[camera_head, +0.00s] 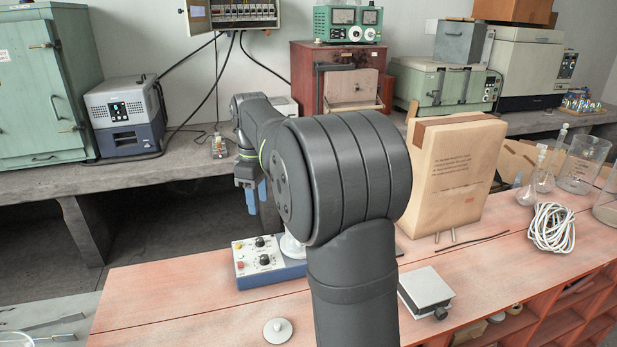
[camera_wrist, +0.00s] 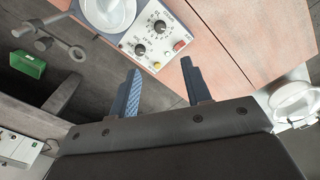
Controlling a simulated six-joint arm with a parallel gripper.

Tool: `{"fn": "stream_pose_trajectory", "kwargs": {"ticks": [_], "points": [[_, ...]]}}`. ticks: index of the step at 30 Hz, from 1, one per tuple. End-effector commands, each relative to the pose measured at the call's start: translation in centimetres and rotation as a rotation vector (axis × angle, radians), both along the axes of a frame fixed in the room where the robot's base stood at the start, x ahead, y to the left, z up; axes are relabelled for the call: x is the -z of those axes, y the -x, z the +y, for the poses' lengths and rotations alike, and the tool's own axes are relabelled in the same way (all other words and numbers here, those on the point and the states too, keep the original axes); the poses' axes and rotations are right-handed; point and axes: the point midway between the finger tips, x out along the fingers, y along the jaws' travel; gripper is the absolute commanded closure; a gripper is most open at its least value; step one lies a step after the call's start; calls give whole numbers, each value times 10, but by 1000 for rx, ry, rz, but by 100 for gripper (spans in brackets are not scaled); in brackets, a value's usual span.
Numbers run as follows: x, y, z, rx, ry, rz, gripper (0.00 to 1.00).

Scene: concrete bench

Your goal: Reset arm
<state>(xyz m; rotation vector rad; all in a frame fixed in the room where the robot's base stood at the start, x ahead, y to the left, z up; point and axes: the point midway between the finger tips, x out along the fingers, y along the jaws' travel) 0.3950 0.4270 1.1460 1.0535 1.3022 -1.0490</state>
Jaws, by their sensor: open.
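My gripper (camera_wrist: 160,88) is open and empty in the wrist view, its two blue fingers apart. In the head view my gripper (camera_head: 256,195) hangs behind my large dark arm link, above the far edge of the reddish bench top (camera_head: 140,290). A blue-and-white control box (camera_head: 262,262) with knobs stands on that bench top, below and to the right of the fingers. The box also shows in the wrist view (camera_wrist: 150,40), beyond the fingertips. A white round dish-like part on the box (camera_head: 292,246) is partly hidden by my arm.
A brown paper package (camera_head: 455,175) stands right of my arm. A grey flat-topped device (camera_head: 426,290), a coiled white cable (camera_head: 551,228) and glassware (camera_head: 583,163) lie farther right. A small white lidded piece (camera_head: 278,330) sits near the front. A concrete bench (camera_head: 40,197) with instruments runs behind.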

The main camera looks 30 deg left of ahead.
Motion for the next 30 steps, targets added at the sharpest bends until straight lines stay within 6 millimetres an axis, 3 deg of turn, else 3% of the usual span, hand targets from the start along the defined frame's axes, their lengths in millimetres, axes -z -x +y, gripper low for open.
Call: {"fn": "stream_pose_trajectory", "kwargs": {"ticks": [7, 11, 30], "points": [[4, 0, 0, 0, 1, 1, 56], [17, 0, 0, 0, 3, 3, 56], [140, 0, -1, 1, 4, 3, 56]]}}
